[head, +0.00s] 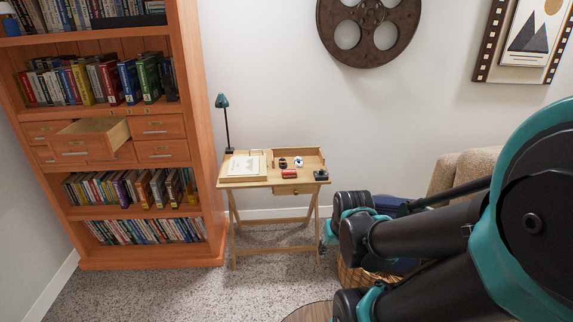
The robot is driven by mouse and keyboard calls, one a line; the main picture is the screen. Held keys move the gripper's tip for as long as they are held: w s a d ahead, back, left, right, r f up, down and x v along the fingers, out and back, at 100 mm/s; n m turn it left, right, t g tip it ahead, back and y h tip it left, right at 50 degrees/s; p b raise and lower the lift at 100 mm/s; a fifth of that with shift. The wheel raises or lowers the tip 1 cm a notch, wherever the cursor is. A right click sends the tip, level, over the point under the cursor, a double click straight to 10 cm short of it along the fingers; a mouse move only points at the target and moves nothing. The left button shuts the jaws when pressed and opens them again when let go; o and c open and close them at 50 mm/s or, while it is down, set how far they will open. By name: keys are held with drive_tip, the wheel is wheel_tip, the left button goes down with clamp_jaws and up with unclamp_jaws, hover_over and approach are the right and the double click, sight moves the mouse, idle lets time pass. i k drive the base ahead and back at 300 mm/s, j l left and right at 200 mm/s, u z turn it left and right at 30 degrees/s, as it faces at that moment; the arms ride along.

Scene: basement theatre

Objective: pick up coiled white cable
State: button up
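A small wooden desk (246,183) stands against the back wall. Small items lie at its right part: a small white item with dark marks (298,162), a dark and red one (283,162) and a red one (289,174). I cannot tell for sure whether the white item is the coiled white cable; no coil shape is clear at this size. My arm fills the right side of the head view, bent in front of the desk's right. My gripper seems to be near the arm's far end (328,234), mostly hidden by the links; its fingers are not clear.
An orange bookcase (192,90) stands left, one drawer (94,138) pulled out. A desk lamp (224,115), papers (245,167) and a small dark object (321,174) are on the desk. A wicker basket (352,277) and beige seat (460,172) are behind my arm. Floor before the desk is clear.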

sight(298, 161)
drive_tip(key=j+z, duration=0.1)
drive_tip(key=z, duration=0.3)
drive_tip(key=i+j+z, duration=0.2)
drive_tip(key=j, duration=0.2)
drive_tip(key=j+z, duration=0.25)
drive_tip(key=j, duration=0.15)
drive_tip(key=j+z, duration=0.2)
drive_tip(key=j, duration=0.25)
drive_tip(key=i+j+z, duration=0.1)
drive_tip(key=j, duration=2.1)
drive_tip(key=i+z, duration=0.05)
